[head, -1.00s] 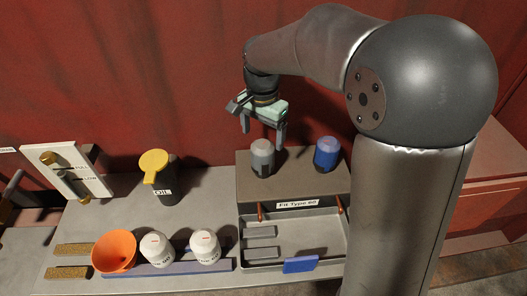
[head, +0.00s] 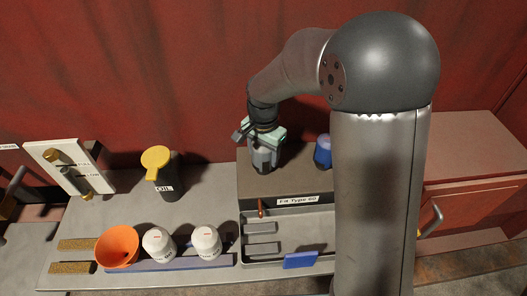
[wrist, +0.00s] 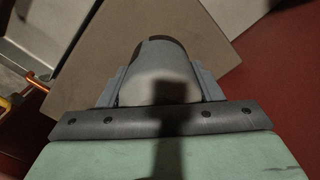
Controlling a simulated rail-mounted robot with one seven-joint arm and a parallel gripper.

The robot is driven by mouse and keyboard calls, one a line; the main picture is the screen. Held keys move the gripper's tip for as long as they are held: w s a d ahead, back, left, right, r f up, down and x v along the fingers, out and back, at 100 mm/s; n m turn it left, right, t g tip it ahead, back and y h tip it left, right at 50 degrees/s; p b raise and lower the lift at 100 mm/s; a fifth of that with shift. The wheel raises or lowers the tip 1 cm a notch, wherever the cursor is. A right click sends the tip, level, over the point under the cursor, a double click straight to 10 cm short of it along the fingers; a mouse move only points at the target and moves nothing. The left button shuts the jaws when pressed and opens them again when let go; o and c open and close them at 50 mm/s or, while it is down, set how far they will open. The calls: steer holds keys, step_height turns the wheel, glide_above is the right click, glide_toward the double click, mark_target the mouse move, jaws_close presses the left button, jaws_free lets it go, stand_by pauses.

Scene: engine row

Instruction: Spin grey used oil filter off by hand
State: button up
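The grey used oil filter (head: 264,158) stands upright on the brown block labelled "Fit Type 60" (head: 215,182), towards its back left. My gripper (head: 264,166) points down over it, one finger on each side, and looks shut on it. In the wrist view, the filter's rounded grey end (wrist: 160,72) sits between the two fingers, close against both, with a dark shadow across it. The filter's lower part is partly hidden by the fingers.
A blue filter (head: 322,152) stands right on the same block, partly behind my arm. A tray (head: 262,264) lies in front. An oil jug (head: 167,188), orange funnel (head: 117,246) and two white filters (head: 158,244) (head: 206,242) stand left. A red wall is behind.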

steer(key=c, duration=0.6)
steer(key=shift+o, duration=0.2)
steer(key=shift+n, duration=1.8)
steer(key=n, duration=0.3)
steer(key=shift+n, duration=0.3)
steer(key=n, duration=0.3)
